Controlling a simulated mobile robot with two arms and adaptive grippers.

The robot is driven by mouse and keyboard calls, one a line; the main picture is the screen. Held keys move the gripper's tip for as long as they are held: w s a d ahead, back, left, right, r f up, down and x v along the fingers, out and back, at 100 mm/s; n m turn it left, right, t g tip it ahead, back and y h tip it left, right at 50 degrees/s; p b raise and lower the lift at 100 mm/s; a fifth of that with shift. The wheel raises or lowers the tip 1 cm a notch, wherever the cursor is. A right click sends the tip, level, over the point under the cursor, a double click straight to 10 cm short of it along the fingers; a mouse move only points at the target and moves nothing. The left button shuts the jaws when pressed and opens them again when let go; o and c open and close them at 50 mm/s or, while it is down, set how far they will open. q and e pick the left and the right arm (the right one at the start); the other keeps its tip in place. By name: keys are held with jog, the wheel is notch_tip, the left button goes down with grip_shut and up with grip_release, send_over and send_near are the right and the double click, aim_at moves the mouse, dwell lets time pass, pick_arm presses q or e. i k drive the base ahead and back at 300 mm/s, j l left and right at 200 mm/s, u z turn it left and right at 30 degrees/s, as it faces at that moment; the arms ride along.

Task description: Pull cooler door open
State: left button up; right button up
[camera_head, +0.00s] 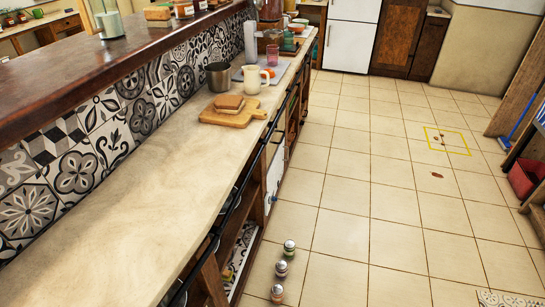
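A white fridge-like cabinet (348,46) stands at the far end of the room, its top cut off by the picture edge. A horizontal seam divides its front, which looks shut. A white panel (274,172) is set under the counter at the middle, seen at a steep angle; I cannot tell whether it is a cooler door. Neither of my grippers is in view.
The tiled floor (350,205) is mostly clear; a red bin (524,178) is at right.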

aim_at(274, 169)
jog(key=i+l+u, duration=0.2)
jog(key=u, duration=0.2)
jog(key=i+l+u, duration=0.2)
jog(key=l+u, duration=0.2)
